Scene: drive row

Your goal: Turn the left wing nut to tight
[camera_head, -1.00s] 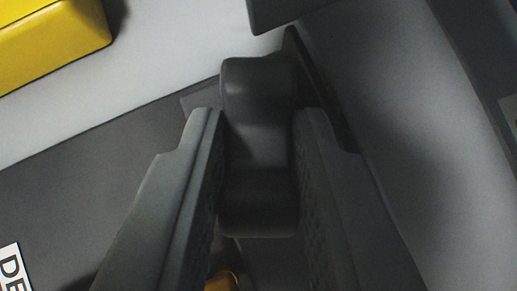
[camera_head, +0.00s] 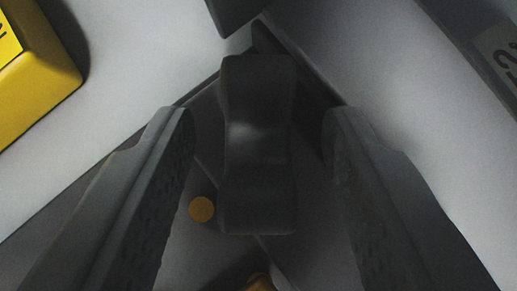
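A dark grey wing nut (camera_head: 258,150) stands in the middle of the camera view, its long shape running up and down the picture. My gripper (camera_head: 258,125) is open around it, one finger on each side. A clear gap shows between each finger and the nut, so neither finger touches it. An orange round dot (camera_head: 202,209) lies on the dark surface just left of the nut's lower end. The view is too close to show whether the nut is at tight.
A yellow block (camera_head: 38,75) stands at the upper left on a light surface. A dark block (camera_head: 235,12) juts in at the top, close above the nut. A labelled dark strip (camera_head: 485,50) is at the upper right. A small orange part (camera_head: 259,283) shows at the bottom edge.

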